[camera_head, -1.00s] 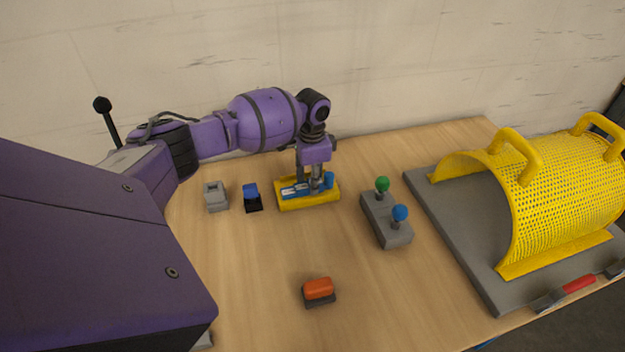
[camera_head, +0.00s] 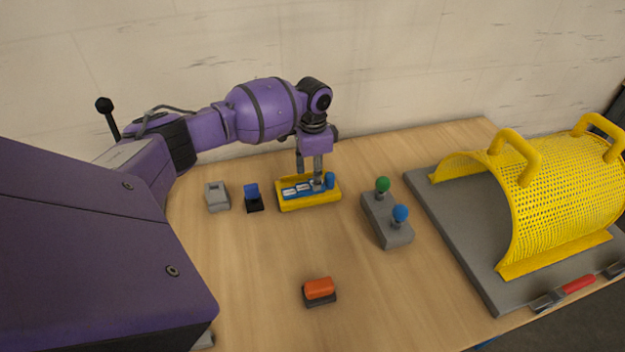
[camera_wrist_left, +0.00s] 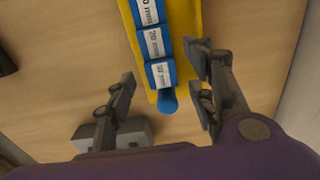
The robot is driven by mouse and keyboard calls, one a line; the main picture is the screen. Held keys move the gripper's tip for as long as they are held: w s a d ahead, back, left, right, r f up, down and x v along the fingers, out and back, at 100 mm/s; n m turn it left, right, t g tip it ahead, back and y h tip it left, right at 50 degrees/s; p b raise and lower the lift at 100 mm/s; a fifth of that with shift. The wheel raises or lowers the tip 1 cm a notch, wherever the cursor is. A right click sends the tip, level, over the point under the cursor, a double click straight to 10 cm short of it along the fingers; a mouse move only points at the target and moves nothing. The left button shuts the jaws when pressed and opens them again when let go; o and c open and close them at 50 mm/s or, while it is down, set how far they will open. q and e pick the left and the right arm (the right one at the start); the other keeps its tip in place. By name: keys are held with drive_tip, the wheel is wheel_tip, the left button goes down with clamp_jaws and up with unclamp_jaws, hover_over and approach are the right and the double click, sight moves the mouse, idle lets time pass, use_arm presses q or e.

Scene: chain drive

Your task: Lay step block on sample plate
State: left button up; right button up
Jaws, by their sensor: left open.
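A yellow tray (camera_head: 308,206) stands at the back of the table. It holds a row of blue blocks with white labels (camera_head: 289,193) and a blue round peg (camera_head: 330,180) at its right end. I cannot tell for sure which thing is the step block or the sample plate. My left gripper (camera_head: 318,179) is over the right part of the tray. In the left wrist view its fingers (camera_wrist_left: 160,68) are spread, open, on either side of the last labelled block (camera_wrist_left: 161,73), with nothing gripped. The peg (camera_wrist_left: 168,102) lies just beyond it. My right gripper is out of view.
A grey block (camera_head: 216,197) and a blue-and-black piece (camera_head: 252,197) are left of the tray. A grey base with green and blue knobs (camera_head: 386,222) is right. An orange block (camera_head: 319,290) lies in front. A yellow mesh guard (camera_head: 568,200) fills the right.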

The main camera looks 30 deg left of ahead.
use_arm(q)
wheel_tip(320, 180, up, 9)
drive_tip(key=shift+r, duration=0.15)
idle(0.6)
